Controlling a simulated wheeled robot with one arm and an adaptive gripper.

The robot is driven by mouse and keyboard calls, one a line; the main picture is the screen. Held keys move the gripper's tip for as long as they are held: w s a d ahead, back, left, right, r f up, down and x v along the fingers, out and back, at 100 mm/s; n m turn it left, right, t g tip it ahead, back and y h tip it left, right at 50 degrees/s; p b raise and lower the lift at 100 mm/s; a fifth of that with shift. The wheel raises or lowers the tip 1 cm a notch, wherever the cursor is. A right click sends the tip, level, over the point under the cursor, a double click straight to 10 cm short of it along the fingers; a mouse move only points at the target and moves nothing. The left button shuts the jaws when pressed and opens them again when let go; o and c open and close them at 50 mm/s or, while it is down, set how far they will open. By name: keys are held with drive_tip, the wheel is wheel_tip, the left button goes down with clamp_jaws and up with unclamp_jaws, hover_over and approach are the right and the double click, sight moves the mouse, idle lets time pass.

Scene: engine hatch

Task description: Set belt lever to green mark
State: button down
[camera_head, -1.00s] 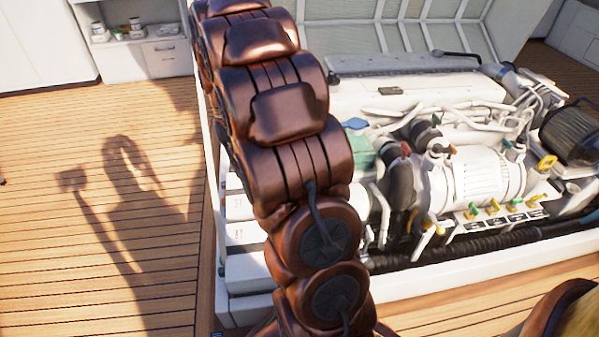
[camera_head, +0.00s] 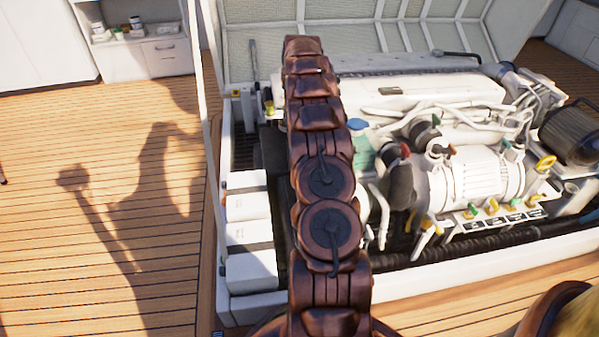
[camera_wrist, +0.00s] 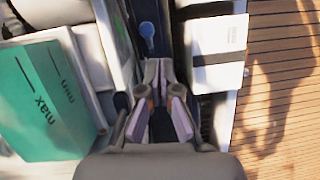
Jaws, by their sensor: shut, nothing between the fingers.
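My gripper (camera_wrist: 158,75) is shut and empty in the wrist view, its fingertips close together. It points into the gap between a green tank (camera_wrist: 45,100) marked "min" and "max" and white boxes. A small blue round-ended piece (camera_wrist: 147,32) lies beyond the fingertips; I cannot tell if it is a lever. In the head view my arm hides the gripper. Several yellow and green handles, one a yellow handle (camera_head: 493,206), stand along a labelled strip at the engine's front. I cannot tell which part is the belt lever or where its green mark is.
The white engine (camera_head: 430,95) fills the right of the hatch. White boxes (camera_head: 248,235) line the left side, and one shows in the wrist view (camera_wrist: 218,75). A black hose (camera_head: 480,240) runs along the front. The wooden deck (camera_head: 90,240) at left is clear.

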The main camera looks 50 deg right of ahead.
drive_tip(key=f+b, duration=0.1)
drive_tip(key=f, duration=0.2)
drive_tip(key=s+f+b, duration=0.1)
drive_tip(key=f, duration=0.3)
drive_tip(key=s+f+b, duration=0.1)
drive_tip(key=f, duration=0.3)
drive_tip(key=shift+s+d+f, duration=0.1)
drive_tip(key=shift+d+f, duration=0.1)
drive_tip(key=shift+f, duration=0.05)
drive_tip(key=shift+s+m, duration=0.1)
drive_tip(key=shift+m, duration=0.2)
